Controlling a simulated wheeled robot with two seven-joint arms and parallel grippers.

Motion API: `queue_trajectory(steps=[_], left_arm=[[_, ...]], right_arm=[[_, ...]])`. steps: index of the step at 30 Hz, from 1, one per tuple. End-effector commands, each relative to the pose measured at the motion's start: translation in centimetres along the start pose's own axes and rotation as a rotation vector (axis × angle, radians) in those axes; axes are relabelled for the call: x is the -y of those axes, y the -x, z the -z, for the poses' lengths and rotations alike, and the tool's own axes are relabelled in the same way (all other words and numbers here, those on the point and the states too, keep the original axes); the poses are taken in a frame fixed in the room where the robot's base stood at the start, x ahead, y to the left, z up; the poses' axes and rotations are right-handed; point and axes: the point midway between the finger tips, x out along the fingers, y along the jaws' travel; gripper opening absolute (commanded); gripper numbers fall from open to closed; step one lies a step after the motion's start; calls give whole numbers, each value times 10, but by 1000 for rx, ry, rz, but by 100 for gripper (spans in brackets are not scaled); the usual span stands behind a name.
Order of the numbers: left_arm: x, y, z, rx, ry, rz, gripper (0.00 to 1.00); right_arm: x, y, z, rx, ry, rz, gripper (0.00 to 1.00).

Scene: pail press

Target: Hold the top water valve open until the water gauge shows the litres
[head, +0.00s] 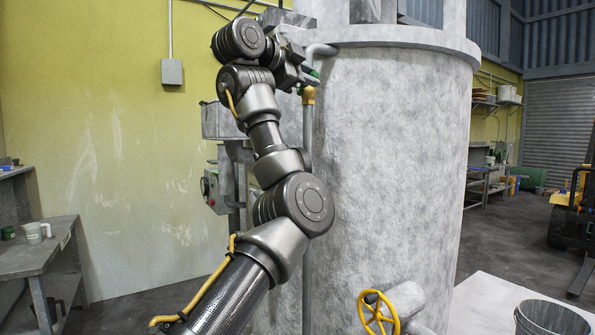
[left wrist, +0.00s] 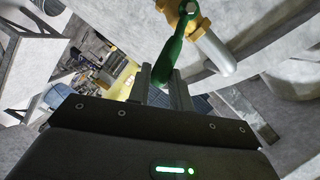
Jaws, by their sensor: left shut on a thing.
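The top water valve has a brass-coloured body (head: 308,95) on a thin upright pipe beside the big grey tank (head: 395,170). Its green lever (left wrist: 168,62) runs down from the brass body (left wrist: 183,14) in the left wrist view. My left gripper (left wrist: 160,88) is shut on the end of this lever, one finger on each side. In the head view the gripper (head: 303,77) is mostly hidden behind its own wrist, with only a bit of green showing. I cannot make out a water gauge in either view. My right gripper is not in view.
A yellow handwheel (head: 377,312) sits low on the tank's front. A grey pail (head: 552,319) stands at the lower right by a pale flat surface (head: 487,297). A control box (head: 212,190) is left of the tank.

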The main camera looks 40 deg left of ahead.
Motion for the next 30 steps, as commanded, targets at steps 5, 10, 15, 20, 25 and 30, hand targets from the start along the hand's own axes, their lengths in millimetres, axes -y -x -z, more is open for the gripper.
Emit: queue_trajectory(steps=[5,10,15,20,25,30], left_arm=[[-18,-2,-7,1,2,-4,8],[-25,-3,-10,2,3,-5,9],[-26,-4,-10,4,4,-10,10],[-26,-5,-11,4,4,-11,34],[-25,-4,-10,3,4,-8,50],[-24,-4,-9,2,2,-5,50]], right_arm=[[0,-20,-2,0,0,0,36],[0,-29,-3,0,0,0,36],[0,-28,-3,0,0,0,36],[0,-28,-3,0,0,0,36],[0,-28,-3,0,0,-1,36],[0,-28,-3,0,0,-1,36]])
